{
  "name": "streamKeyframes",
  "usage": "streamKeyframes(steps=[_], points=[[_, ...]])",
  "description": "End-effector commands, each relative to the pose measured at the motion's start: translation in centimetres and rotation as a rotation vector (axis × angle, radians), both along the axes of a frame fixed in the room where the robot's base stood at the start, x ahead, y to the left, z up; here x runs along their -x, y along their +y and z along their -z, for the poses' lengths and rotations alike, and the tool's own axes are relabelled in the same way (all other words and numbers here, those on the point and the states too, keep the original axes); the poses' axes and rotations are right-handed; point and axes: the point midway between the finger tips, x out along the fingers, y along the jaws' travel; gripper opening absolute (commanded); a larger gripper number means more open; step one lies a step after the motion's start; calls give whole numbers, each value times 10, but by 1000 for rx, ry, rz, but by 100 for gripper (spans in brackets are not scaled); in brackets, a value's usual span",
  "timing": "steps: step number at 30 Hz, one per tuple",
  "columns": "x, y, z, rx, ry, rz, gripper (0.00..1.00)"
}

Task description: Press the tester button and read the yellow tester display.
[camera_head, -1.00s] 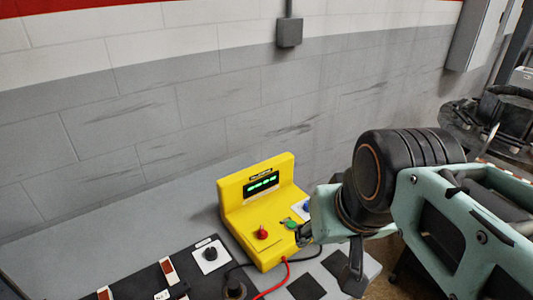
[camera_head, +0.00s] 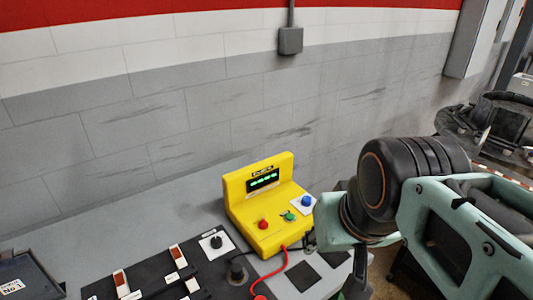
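The yellow tester (camera_head: 244,196) stands on the grey bench near the wall. Its display (camera_head: 263,180) is lit with green characters, too small to read for certain. On its front ledge are a red knob or button (camera_head: 263,224), a green one (camera_head: 289,216) and a blue one (camera_head: 306,201) on a white plate. My gripper (camera_head: 350,275) is at the right of the tester, mostly hidden by my arm and cut by the bench edge area. It appears apart from the buttons; its finger opening cannot be seen.
A red cable (camera_head: 284,262) and a black cable run from the tester. A black panel with a black knob (camera_head: 216,242) and several red-white pieces lies to the left. A dark case (camera_head: 27,278) is at the far left. The wall (camera_head: 150,120) closes off the back.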

Motion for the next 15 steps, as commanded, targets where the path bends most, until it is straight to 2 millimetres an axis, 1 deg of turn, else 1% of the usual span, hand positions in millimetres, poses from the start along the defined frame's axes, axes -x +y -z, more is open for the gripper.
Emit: streamKeyframes(steps=[1, 8, 15], points=[[0, 0, 0, 0, 0, 0, 26], [0, 0, 0, 0, 0, 0, 1], [0, 0, 0, 0, 0, 0, 0]])
